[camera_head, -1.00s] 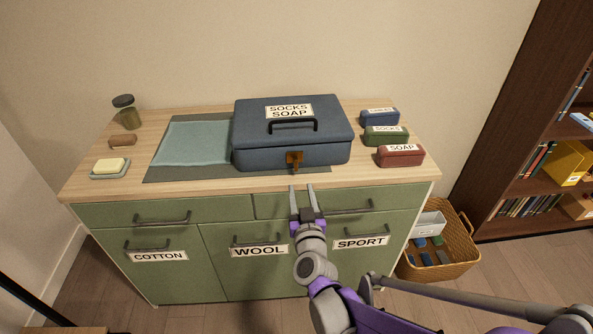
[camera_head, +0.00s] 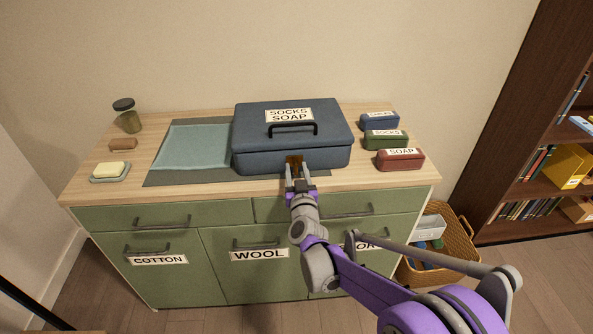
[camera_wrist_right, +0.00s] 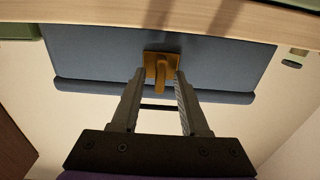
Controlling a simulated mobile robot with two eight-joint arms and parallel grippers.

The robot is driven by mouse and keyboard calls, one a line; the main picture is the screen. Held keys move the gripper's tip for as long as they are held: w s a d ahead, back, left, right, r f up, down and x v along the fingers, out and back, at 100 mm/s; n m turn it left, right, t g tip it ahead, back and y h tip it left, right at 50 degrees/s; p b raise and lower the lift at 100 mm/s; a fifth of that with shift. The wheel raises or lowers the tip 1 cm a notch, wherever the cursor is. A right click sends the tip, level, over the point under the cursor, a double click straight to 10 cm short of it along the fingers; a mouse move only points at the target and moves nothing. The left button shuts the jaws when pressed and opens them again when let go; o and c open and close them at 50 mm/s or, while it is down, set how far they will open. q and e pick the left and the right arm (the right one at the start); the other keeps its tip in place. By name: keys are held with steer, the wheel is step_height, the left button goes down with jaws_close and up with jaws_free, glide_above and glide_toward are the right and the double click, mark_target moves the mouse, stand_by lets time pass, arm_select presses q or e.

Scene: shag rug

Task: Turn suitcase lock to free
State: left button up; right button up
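The blue suitcase (camera_head: 252,157) lies shut on the cabinet top, with a black handle and a "SOCKS SOAP" label on its lid. Its brass lock (camera_head: 293,160) is on the front face, partly hidden by my gripper. In the right wrist view the lock (camera_wrist_right: 160,68) shows as a plate with a curved knob. My right gripper (camera_head: 298,172) is at the front of the suitcase. In the right wrist view its fingers (camera_wrist_right: 158,90) are apart, one on each side of the knob's end, with gaps visible. My left gripper is not in view.
On the right stand blue (camera_head: 380,121), green (camera_head: 386,140) and red (camera_head: 401,160) cases. A soap dish (camera_head: 110,178), a brown block (camera_head: 123,144) and a jar (camera_head: 127,115) stand at far left.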

jaws_close()
steer(key=shift+m, duration=0.4)
steer(key=m, duration=0.4)
steer(key=shift+d, duration=0.1)
steer(key=m, duration=0.4)
steer(key=shift+d, duration=0.1)
steer(key=m, duration=0.5)
steer(key=shift+f, duration=0.15)
steer(key=shift+m+p, duration=0.4)
steer(key=shift+m, duration=1.6)
steer(key=shift+f, duration=0.1)
steer(key=shift+o, duration=0.3)
jaws_free()
